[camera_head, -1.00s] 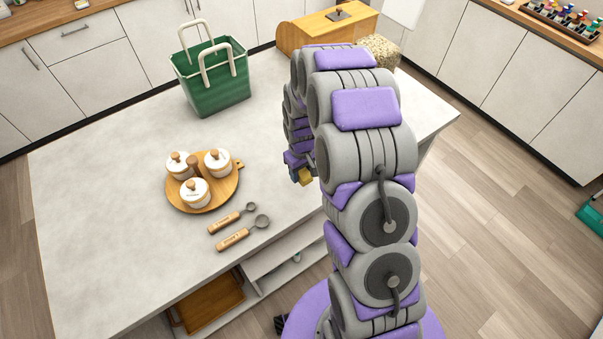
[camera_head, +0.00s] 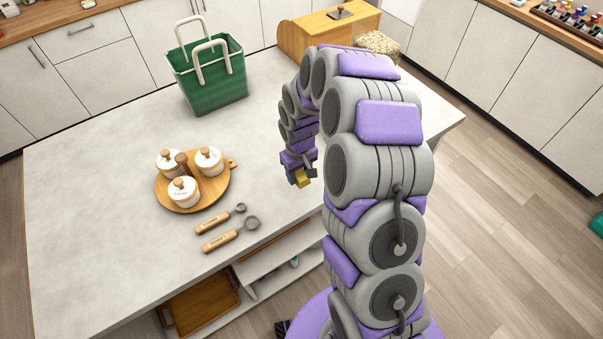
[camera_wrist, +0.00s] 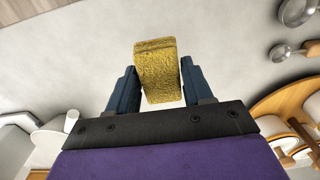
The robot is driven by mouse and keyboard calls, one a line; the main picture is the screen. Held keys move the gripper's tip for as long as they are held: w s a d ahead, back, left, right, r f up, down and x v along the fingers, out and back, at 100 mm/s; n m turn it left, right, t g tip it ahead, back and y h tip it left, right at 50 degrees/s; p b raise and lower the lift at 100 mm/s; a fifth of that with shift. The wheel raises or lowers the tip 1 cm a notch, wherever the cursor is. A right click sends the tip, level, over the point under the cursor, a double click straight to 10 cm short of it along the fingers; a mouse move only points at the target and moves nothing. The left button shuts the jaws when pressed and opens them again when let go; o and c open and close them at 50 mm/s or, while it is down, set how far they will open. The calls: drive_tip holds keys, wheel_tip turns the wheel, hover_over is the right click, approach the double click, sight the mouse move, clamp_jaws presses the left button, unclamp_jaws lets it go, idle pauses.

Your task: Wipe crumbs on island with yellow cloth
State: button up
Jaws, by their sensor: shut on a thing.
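The yellow cloth (camera_wrist: 157,72) is a thick folded block between the two dark blue fingers of my gripper (camera_wrist: 158,85) in the wrist view. In the head view my gripper (camera_head: 300,177) points down over the near right part of the island (camera_head: 90,240), with a bit of the yellow cloth (camera_head: 302,181) showing below it. I cannot tell whether the cloth touches the island top. No crumbs can be made out in either view; my arm hides part of the island.
A round wooden tray (camera_head: 217,192) with white jars stands left of my gripper. Two measuring spoons (camera_head: 232,234) lie near the front edge. A green basket (camera_head: 210,85) and a wooden bread box (camera_head: 305,40) stand farther back. The left of the island is clear.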

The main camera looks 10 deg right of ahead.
drive_tip(key=a+f, duration=0.1)
drive_tip(key=a+f+b, duration=0.1)
drive_tip(key=f, duration=0.2)
drive_tip(key=shift+s+a+f, duration=0.1)
drive_tip(key=shift+a+f, duration=0.05)
drive_tip(key=shift+a, duration=0.25)
drive_tip(key=shift+w+d, duration=0.15)
drive_tip(key=shift+w, duration=0.2)
drive_tip(key=w+d, duration=0.1)
drive_tip(key=d, duration=0.1)
drive_tip(key=w+d, duration=0.1)
drive_tip(key=d, duration=0.1)
drive_tip(key=w+d+p, duration=0.1)
drive_tip(key=d, duration=0.1)
drive_tip(key=shift+w+d+f, duration=0.2)
drive_tip(key=shift+w, duration=0.15)
drive_tip(key=shift+w+a, duration=0.15)
drive_tip(key=shift+a, duration=0.15)
drive_tip(key=shift+w+a, duration=0.1)
drive_tip(key=shift+a, duration=0.5)
drive_tip(key=shift+d, duration=1.05)
drive_tip(key=shift+a+f, duration=0.15)
drive_tip(key=shift+a, duration=1.1)
drive_tip(key=shift+d, duration=0.8)
drive_tip(key=shift+a+f, duration=0.35)
drive_tip(key=shift+a, duration=0.3)
drive_tip(key=shift+d+f, duration=0.25)
drive_tip(key=shift+d, duration=0.25)
drive_tip(key=shift+a, duration=0.25)
